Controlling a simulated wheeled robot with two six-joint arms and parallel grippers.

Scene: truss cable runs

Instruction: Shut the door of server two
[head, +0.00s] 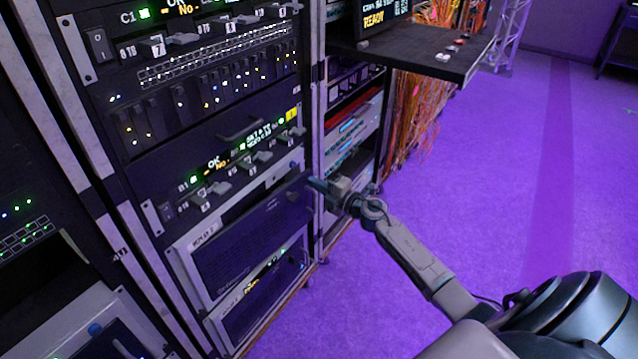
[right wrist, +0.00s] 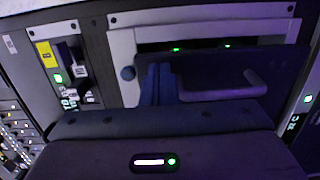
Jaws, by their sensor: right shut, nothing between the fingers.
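A server with a dark, mesh-fronted door (head: 245,238) sits low in the middle rack in the head view. I cannot surely read its label. The door stands slightly out from its light grey frame, with a dark gap along the top. In the right wrist view the dark door (right wrist: 285,80) shows a bar handle (right wrist: 235,90), and green lights show in the gap behind it. My right gripper (head: 314,184) is shut and empty at the door's right end; its fingers (right wrist: 160,84) are close to the door beside the handle. I cannot tell whether they touch. My left gripper is out of view.
Another mesh-fronted server (head: 262,292) sits below. Switch panels (head: 215,165) with small lights are above. A blue knob (right wrist: 128,73) is on the grey frame. A dark shelf (head: 430,52) juts out at the upper right. The purple floor (head: 500,180) on the right is clear.

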